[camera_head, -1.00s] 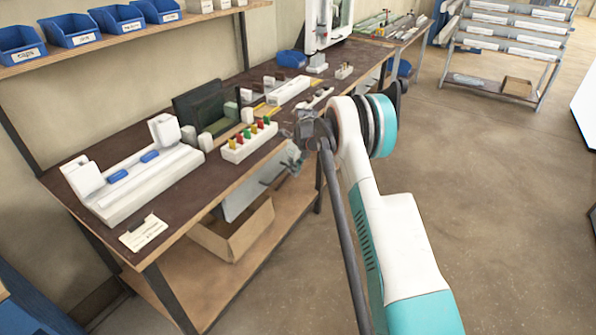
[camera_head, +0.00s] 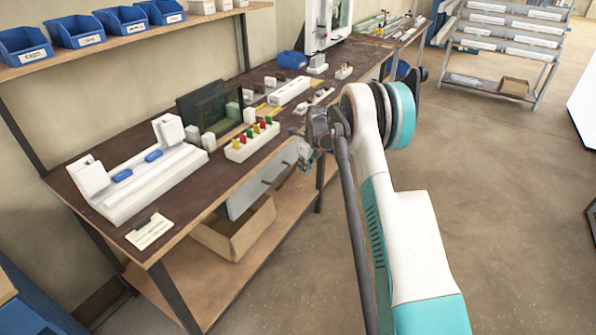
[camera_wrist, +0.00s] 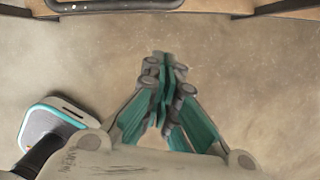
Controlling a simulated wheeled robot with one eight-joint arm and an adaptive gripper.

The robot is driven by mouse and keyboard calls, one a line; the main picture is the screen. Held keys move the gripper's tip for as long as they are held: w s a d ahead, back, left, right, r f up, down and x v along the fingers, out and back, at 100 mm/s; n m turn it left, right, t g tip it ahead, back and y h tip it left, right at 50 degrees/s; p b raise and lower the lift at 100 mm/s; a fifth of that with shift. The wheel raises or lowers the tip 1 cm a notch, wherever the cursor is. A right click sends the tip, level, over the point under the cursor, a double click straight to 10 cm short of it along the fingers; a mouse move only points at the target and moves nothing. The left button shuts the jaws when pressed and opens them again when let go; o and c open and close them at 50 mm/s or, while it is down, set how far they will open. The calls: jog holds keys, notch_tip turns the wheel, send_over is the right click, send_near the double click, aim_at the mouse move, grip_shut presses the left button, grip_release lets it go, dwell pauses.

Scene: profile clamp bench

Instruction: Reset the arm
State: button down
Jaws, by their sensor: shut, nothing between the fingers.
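My gripper (camera_wrist: 165,75) shows in the wrist view with its teal and grey fingers closed together, and nothing is between them. Below the fingertips there is bare concrete floor. In the head view my white and teal arm rises from the lower right. Its wrist end (camera_head: 318,130) is in front of the bench's front edge; the fingers themselves are hard to make out there.
The dark-topped workbench (camera_head: 115,175) holds a white clamp fixture (camera_head: 160,178) with blue pads, a white block with coloured pegs (camera_head: 252,140) and a label card (camera_head: 150,232). A cardboard box (camera_head: 235,232) sits on its lower shelf. Open floor (camera_head: 500,200) lies to the right.

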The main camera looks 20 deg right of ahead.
jog(key=p+v, duration=0.1)
jog(key=v, duration=0.5)
jog(key=shift+s, duration=0.1)
jog(key=s+a+r+n+t, duration=0.1)
jog(key=s+a+r+n, duration=0.4)
jog(key=r, duration=0.3)
jog(key=s+a+r+n, duration=0.3)
jog(key=s+r+n, duration=0.2)
jog(key=s+r, duration=0.3)
jog(key=s+a+r+n+t, duration=0.1)
jog(key=s+a+r+n, duration=0.4)
jog(key=r, duration=0.3)
jog(key=s+a+f+n+t, duration=0.1)
jog(key=s+a+n, duration=0.1)
jog(key=s+n, duration=0.6)
jog(key=s+a+n+t+h, duration=0.1)
jog(key=s+a+n, duration=0.2)
jog(key=s+n, duration=0.5)
jog(key=s, duration=1.1)
jog(key=shift+s+a+f+t, duration=0.25)
jog(key=shift+s+f+t, duration=0.05)
jog(key=shift+f, duration=0.1)
